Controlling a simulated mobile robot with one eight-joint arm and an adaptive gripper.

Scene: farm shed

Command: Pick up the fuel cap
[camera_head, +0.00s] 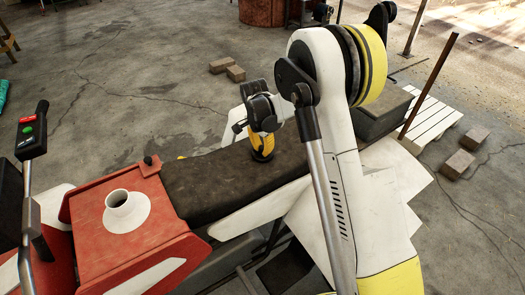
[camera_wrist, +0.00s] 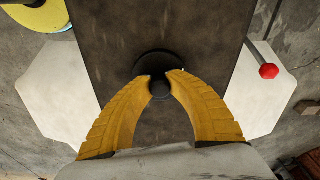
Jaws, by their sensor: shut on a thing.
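The fuel cap (camera_wrist: 158,65) is a round black disc with a raised knob, seen in the wrist view. It sits on or just above the dark brown seat (camera_wrist: 210,38). My gripper (camera_wrist: 160,84), with two curved yellow fingers, is shut on the knob of the cap. In the head view my gripper (camera_head: 262,150) points down over the seat (camera_head: 195,185), and a dark rim of the cap (camera_head: 262,157) shows beneath the fingers. I cannot tell whether the cap touches the seat.
A red body (camera_head: 85,215) with an open white filler neck (camera_head: 127,210) lies left of the seat. A control stick (camera_head: 33,130) stands at the far left. Bricks (camera_head: 227,69) and a white pallet (camera_head: 432,115) lie on the concrete floor.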

